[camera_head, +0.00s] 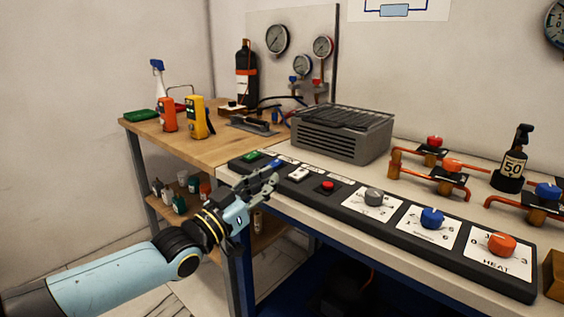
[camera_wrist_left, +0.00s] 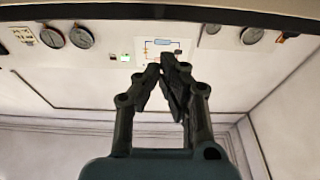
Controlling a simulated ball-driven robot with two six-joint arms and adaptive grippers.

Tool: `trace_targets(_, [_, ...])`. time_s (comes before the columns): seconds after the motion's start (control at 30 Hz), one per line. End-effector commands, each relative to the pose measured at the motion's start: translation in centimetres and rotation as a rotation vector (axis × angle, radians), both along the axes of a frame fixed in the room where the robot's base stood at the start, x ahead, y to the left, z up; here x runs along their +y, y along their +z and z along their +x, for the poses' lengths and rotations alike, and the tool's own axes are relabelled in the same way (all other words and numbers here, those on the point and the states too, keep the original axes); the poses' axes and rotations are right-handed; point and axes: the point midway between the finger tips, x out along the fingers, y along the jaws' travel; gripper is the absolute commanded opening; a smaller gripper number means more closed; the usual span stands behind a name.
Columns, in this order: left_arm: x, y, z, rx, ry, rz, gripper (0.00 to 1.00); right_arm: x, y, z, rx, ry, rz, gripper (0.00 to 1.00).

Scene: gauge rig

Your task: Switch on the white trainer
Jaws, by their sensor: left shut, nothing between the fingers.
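A black control strip (camera_head: 345,212) runs along the front edge of the bench. On it are a green switch (camera_head: 250,155), a blue switch (camera_head: 274,163) partly behind my fingers, a white switch (camera_head: 299,174) and a red button (camera_head: 327,186). Labels beside the switches are too small to read. My left gripper (camera_head: 272,179) is shut and empty, at the strip's front edge by the blue switch, just left of the white switch. I cannot tell if it touches the strip. In the left wrist view its fingers (camera_wrist_left: 170,65) are together, with nothing between them. My right gripper is out of view.
A grey knob (camera_head: 373,197), blue knob (camera_head: 432,217) and orange knob (camera_head: 502,243) sit further right. Behind the strip stand a grey finned unit (camera_head: 340,135) and copper pipes with valves (camera_head: 432,172). A wooden table (camera_head: 200,150) at left holds meters and a bottle.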

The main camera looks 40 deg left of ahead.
Motion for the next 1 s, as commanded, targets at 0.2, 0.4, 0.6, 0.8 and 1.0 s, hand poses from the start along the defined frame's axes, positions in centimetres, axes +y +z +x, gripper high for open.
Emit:
trace_targets(0.2, [0.1,-1.0,-2.1,0.000,0.000,-0.001,0.00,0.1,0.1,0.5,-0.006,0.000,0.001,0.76])
trace_targets(0.4, [0.2,-1.2,-2.4,-0.001,0.000,-0.001,0.00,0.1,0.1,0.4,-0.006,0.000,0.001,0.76])
trace_targets(0.6, [0.2,-1.1,-2.4,-0.002,0.000,-0.001,0.00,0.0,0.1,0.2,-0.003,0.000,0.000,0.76])
trace_targets(0.8, [0.2,-1.1,-2.4,-0.001,0.000,-0.001,0.00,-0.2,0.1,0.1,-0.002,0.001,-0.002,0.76])
trace_targets(1.0, [-0.1,-4.4,-3.2,0.054,0.031,-0.038,0.00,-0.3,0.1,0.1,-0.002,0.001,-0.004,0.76])
